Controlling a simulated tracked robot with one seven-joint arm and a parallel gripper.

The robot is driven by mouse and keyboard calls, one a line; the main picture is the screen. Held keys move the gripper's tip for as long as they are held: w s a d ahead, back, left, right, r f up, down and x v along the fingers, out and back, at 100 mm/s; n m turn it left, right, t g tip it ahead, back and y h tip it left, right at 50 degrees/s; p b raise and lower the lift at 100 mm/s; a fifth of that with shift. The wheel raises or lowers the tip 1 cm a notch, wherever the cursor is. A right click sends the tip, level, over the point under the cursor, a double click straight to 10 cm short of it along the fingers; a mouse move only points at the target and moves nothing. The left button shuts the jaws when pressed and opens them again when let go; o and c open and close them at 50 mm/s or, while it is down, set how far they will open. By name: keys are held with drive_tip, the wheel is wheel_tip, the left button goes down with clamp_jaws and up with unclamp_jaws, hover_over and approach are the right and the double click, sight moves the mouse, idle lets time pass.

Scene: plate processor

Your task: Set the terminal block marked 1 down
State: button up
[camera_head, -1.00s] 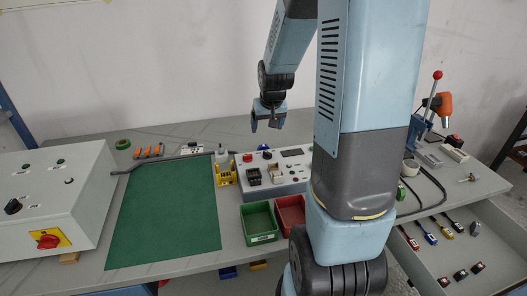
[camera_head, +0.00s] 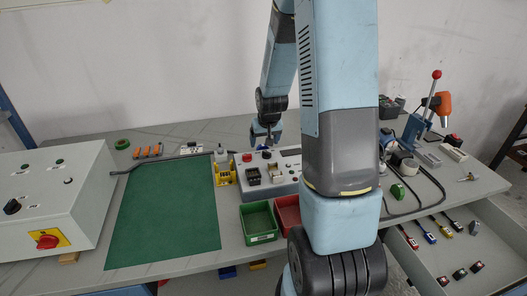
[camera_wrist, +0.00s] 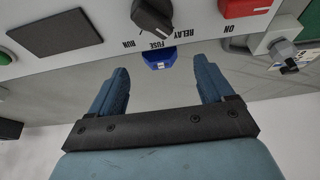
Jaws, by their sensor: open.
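My gripper (camera_head: 264,141) is open, above the table just behind the grey test box (camera_head: 289,184). In the wrist view, the two blue fingers (camera_wrist: 160,68) are spread wide with nothing held between them. A small blue bin-like object (camera_wrist: 159,60) shows beyond the fingertips, beside the box's edge; its contents are too small to tell. I cannot make out a terminal block marked 1 in either view.
The test box carries a black selector knob (camera_wrist: 152,15) and a red button (camera_wrist: 246,7). A green bin (camera_head: 259,222) and a red bin (camera_head: 287,213) stand in front of it. The green mat (camera_head: 168,215) is bare. A control cabinet (camera_head: 50,205) stands left, a lever press (camera_head: 428,112) right.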

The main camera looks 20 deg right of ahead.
sight(263, 146)
drive_tip(key=shift+x, duration=2.8)
drive_tip(key=c, duration=1.2)
drive_tip(key=shift+r, duration=0.2)
